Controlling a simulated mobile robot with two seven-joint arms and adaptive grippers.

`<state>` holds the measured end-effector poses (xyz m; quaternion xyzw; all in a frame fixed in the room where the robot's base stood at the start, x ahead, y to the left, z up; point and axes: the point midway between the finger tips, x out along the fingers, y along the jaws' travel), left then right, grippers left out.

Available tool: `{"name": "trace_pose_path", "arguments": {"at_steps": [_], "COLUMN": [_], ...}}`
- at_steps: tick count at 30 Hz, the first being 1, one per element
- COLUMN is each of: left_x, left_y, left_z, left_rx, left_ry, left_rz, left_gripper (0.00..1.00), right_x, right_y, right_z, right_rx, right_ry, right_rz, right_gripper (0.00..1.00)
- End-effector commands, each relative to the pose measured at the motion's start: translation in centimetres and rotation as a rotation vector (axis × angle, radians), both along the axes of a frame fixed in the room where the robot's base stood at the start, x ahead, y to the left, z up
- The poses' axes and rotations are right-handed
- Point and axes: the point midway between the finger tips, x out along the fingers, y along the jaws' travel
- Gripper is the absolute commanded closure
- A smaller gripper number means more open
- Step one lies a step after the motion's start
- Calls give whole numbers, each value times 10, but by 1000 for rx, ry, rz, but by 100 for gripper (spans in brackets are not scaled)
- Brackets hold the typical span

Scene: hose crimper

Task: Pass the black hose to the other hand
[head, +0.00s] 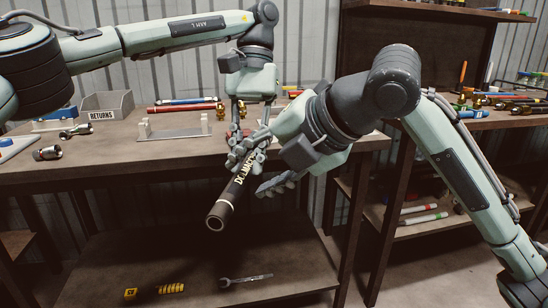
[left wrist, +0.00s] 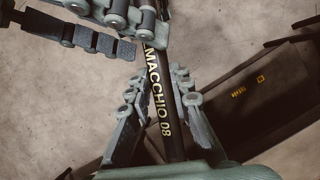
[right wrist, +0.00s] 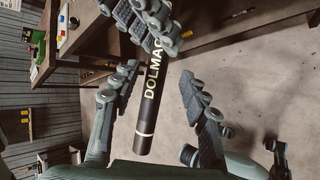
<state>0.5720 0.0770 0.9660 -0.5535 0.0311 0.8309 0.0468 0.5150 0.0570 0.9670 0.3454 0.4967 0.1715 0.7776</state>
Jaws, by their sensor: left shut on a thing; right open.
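The black hose (head: 231,200) with yellowish lettering hangs tilted in front of the workbench, its open lower end towards the head camera. My left gripper (head: 238,150) points down and is shut on its upper part. The left wrist view shows the hose (left wrist: 166,100) between the left fingers (left wrist: 163,100). My right gripper (head: 259,170) is open beside the hose, just right of it. In the right wrist view the hose (right wrist: 149,105) shows between the spread right fingers (right wrist: 155,95), with gaps on both sides. I cannot tell how deep it lies between them.
The workbench (head: 100,160) behind carries a grey RETURNS bin (head: 107,105), a metal holder (head: 175,127), and red and blue hoses (head: 185,105). A wrench (head: 246,280) lies on the lower shelf (head: 200,260). A second rack with hoses stands at the right.

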Motion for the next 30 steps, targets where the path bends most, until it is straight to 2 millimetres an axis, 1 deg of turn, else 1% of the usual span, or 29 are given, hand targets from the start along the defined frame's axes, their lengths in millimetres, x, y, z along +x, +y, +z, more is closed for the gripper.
{"name": "trace_pose_path", "arguments": {"at_steps": [3,6,15,26,29,30], "left_x": [0,0,0,0,0,0], "left_y": [0,0,0,0,1,1], "left_z": [1,1,1,1,1,1], "left_rx": [-1,-1,0,0,1,2], "left_ry": [-1,-1,-1,-1,-1,-1], "left_rz": [0,0,0,1,1,1], "left_gripper": [100,100,100,100,100,79], "right_x": [5,7,8,8,8,8], "right_y": [8,11,11,11,10,10], "right_z": [-7,-11,-12,-12,-13,-12], "right_rx": [1,1,0,-2,-3,-1], "right_ry": [0,0,-1,0,1,-2], "right_rz": [1,1,1,-1,-1,-1], "right_gripper": [55,55,55,100,100,100]}}
